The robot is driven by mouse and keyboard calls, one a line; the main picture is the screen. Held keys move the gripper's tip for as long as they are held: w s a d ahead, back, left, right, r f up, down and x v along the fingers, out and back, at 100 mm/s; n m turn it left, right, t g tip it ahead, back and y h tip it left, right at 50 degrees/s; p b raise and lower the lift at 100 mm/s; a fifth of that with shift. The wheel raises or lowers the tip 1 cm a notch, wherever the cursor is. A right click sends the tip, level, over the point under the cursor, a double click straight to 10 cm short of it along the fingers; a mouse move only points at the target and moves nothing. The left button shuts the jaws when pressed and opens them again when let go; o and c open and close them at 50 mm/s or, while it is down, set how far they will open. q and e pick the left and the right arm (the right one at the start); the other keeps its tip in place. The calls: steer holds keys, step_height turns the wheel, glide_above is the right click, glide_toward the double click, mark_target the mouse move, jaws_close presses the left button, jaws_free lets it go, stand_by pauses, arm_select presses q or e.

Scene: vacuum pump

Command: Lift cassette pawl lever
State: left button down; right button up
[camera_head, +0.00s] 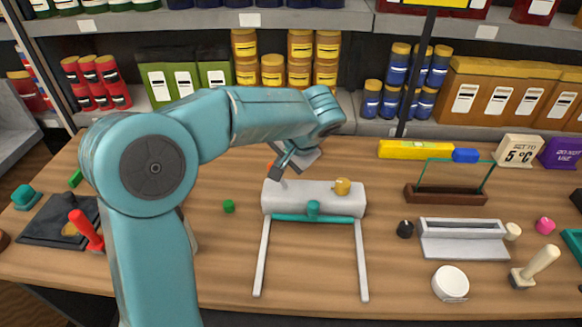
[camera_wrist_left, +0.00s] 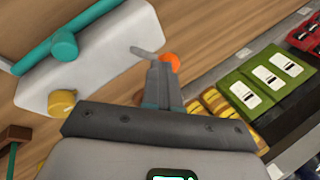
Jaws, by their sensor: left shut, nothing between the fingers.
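A pale grey device body (camera_head: 290,197) stands mid-table, with a teal bar (camera_head: 330,219) and two pale legs in front and a yellow knob (camera_head: 342,186) on it. In the left wrist view the body (camera_wrist_left: 115,50) has a thin grey lever (camera_wrist_left: 147,53) at its end, with an orange tip (camera_wrist_left: 170,62); I take this for the pawl lever. My left gripper (camera_head: 277,172) is shut and empty at the body's back left. Its fingers (camera_wrist_left: 160,68) overlap the lever and orange tip in the left wrist view; I cannot tell whether they touch. My right gripper is not in view.
A grey tray (camera_head: 463,238), black knob (camera_head: 405,229) and white round container (camera_head: 450,283) stand to the right. A shelf with jars and boxes lines the back. A yellow and blue bar (camera_head: 415,150) lies before it.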

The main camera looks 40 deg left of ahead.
arm_select(q)
steer(key=shift+s+a+f, duration=0.1)
steer(key=shift+s+f, duration=0.1)
